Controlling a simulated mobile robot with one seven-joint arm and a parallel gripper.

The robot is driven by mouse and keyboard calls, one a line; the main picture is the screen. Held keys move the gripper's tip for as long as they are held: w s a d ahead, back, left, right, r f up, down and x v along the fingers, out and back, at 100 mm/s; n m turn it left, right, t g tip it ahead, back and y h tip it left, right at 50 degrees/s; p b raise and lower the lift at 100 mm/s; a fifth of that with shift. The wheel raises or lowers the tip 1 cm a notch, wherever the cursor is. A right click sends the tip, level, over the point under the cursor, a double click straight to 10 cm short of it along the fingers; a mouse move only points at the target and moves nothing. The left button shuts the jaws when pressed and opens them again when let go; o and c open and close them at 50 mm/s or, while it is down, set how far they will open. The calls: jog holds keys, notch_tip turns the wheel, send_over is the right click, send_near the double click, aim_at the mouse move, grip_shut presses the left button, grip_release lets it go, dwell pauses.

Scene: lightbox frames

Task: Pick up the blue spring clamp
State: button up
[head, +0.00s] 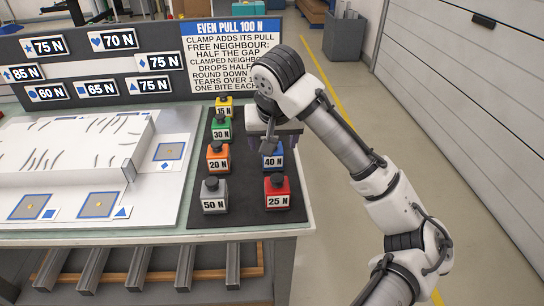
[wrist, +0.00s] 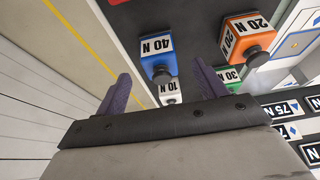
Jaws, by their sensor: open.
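The blue spring clamp (head: 272,161), labelled 40 N with a dark knob on top, stands on the dark mat (head: 240,205), in its right column. In the head view my gripper (head: 274,143) hangs just above and behind it and hides part of its top. In the wrist view my gripper (wrist: 160,74) is open and empty, one finger on each side. The blue clamp (wrist: 158,50) shows between and beyond the fingertips, label facing me upside down. I cannot tell the exact height gap.
Close neighbours are the orange 20 N (head: 218,158), green 30 N (head: 221,128), red 25 N (head: 277,192), grey 50 N (head: 214,196) and yellow 15 N (head: 224,106) clamps. A white 10 N clamp (wrist: 170,93) shows in the wrist view. A white panel (head: 75,150) lies left.

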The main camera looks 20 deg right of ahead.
jog(key=p+x, duration=0.1)
jog(key=x, duration=0.6)
jog(key=shift+w+d+f, duration=0.1)
jog(key=shift+w+f, duration=0.1)
jog(key=shift+w, duration=0.05)
jog(key=shift+r, duration=0.1)
jog(key=c, duration=1.2)
